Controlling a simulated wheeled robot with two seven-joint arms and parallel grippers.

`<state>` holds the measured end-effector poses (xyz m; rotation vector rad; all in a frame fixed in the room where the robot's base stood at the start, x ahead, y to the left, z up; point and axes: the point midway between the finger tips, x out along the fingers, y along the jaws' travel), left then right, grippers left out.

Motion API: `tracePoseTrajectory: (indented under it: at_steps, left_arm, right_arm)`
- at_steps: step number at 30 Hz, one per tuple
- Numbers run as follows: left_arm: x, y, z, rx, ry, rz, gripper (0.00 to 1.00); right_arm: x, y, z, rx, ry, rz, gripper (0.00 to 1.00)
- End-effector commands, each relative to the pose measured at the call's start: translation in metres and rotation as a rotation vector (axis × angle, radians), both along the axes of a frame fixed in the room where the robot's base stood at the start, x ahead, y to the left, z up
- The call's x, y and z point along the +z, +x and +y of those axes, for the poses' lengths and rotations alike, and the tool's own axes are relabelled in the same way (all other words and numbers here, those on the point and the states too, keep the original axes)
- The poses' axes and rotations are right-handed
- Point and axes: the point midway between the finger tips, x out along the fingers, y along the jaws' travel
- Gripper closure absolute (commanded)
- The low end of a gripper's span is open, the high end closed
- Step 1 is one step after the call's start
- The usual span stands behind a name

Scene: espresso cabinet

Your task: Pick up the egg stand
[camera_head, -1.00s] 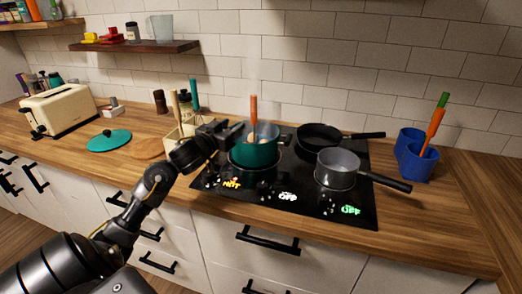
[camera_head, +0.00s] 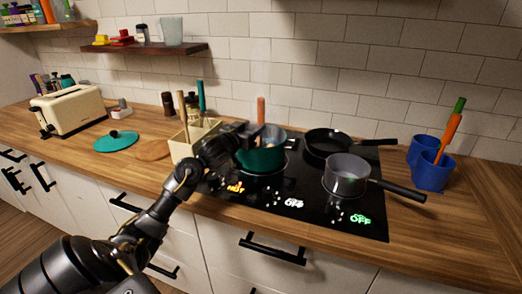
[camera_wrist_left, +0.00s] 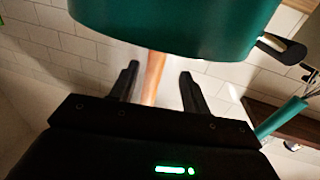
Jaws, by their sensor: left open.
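The egg stand's orange handle (camera_head: 261,108) rises upright from the green pot (camera_head: 262,160) on the hob. Its lower part is hidden by the pot and my gripper, and I cannot make out the eggs clearly. My left gripper (camera_head: 254,130) is over the pot's left rim, close to the handle. In the left wrist view, the two fingers (camera_wrist_left: 158,82) are apart. The handle (camera_wrist_left: 152,78) shows in the gap between them, and the green pot (camera_wrist_left: 175,25) fills the top. I cannot tell whether a finger touches the handle. My right gripper is not in view.
A grey pan (camera_head: 347,178) and a black frying pan (camera_head: 328,143) stand right of the pot. A beige utensil holder (camera_head: 182,150) stands just left of my gripper. Blue cups (camera_head: 431,174) stand far right. The teal lid (camera_head: 116,142) lies left on the counter.

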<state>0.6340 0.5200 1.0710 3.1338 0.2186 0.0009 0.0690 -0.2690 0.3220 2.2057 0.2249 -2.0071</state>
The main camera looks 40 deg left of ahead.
Motion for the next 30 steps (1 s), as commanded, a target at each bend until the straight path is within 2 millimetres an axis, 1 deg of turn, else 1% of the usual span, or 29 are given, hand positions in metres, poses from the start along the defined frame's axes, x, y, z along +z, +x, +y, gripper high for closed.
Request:
tracePoseTrajectory:
  at_steps: [2,9,12,15,20,23,30]
  left_arm:
    - [0.001,0.005,0.0,0.001,-0.001,0.0,0.53]
    - [0.001,0.04,0.0,0.001,-0.002,0.0,0.53]
    - [0.0,0.049,0.001,0.001,-0.002,0.001,0.53]
    - [0.0,0.052,0.002,0.0,0.0,0.0,0.53]
    - [-0.001,0.052,0.001,0.0,0.0,0.0,0.53]
    - [-0.001,0.051,0.002,0.0,0.0,0.0,0.64]
    - [-0.001,0.051,0.002,0.0,0.0,0.0,0.95]
  right_arm:
    - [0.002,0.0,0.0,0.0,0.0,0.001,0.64]
    - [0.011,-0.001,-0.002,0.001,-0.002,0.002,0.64]
    - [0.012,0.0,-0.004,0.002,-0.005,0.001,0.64]
    - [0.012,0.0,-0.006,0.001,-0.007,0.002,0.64]
    - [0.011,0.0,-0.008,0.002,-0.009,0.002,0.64]
    - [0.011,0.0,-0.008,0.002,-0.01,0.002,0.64]
    - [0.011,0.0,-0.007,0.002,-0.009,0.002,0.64]
